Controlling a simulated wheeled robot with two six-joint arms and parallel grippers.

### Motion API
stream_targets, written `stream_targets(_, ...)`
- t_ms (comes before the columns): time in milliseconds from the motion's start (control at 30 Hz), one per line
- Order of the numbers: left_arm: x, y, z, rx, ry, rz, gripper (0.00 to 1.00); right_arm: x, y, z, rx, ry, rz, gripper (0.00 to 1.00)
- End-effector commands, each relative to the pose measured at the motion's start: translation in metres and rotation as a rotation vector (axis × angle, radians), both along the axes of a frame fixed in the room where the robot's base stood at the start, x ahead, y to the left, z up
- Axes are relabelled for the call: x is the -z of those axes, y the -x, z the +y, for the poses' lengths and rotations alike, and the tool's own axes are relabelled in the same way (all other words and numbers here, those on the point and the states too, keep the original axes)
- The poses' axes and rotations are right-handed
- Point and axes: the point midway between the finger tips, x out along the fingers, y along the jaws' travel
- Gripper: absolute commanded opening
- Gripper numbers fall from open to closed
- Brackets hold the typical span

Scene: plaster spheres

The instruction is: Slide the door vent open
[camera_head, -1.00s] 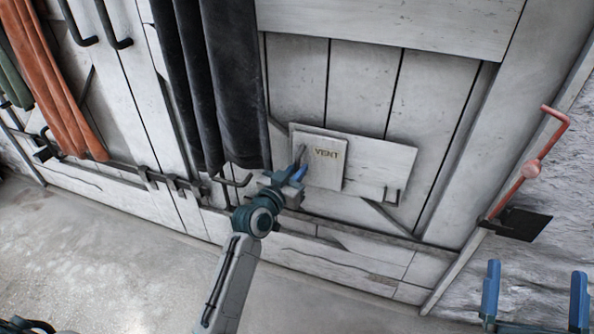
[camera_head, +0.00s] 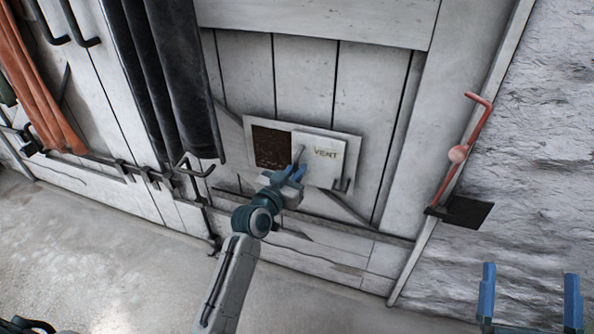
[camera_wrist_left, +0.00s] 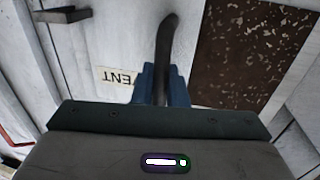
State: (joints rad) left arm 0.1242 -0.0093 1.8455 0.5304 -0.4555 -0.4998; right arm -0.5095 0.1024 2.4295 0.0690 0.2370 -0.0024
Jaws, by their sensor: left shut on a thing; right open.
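The vent cover (camera_head: 325,153), a pale square plate lettered VENT, sits at the right part of its white frame on the door. Left of it a dark speckled vent opening (camera_head: 271,147) is uncovered; it also shows in the left wrist view (camera_wrist_left: 240,50). My left gripper (camera_head: 298,172) is shut on the dark bent handle (camera_wrist_left: 166,50) at the cover's left edge. In the left wrist view its blue fingers (camera_wrist_left: 163,84) close around the handle. My right gripper (camera_head: 530,300) is open and empty at the lower right, away from the door.
A red bent lever (camera_head: 462,150) is on the wall to the right, above a black plate (camera_head: 466,212). The floor in front is clear.

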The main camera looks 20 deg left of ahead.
Motion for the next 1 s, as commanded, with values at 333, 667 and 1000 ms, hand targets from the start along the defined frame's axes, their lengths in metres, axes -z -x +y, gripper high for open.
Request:
stream_targets(333,0.002,0.001,-0.004,0.008,0.013,0.008,0.22,0.002,0.001,0.000,0.010,-0.017,0.005,1.00)
stream_targets(667,0.000,0.001,-0.003,0.006,0.009,0.004,0.29,-0.003,-0.001,0.000,0.008,-0.015,-0.009,1.00)
stream_targets(1000,0.001,0.050,0.007,0.006,0.008,0.007,0.29,0.020,-0.006,0.000,0.003,-0.017,0.132,1.00)
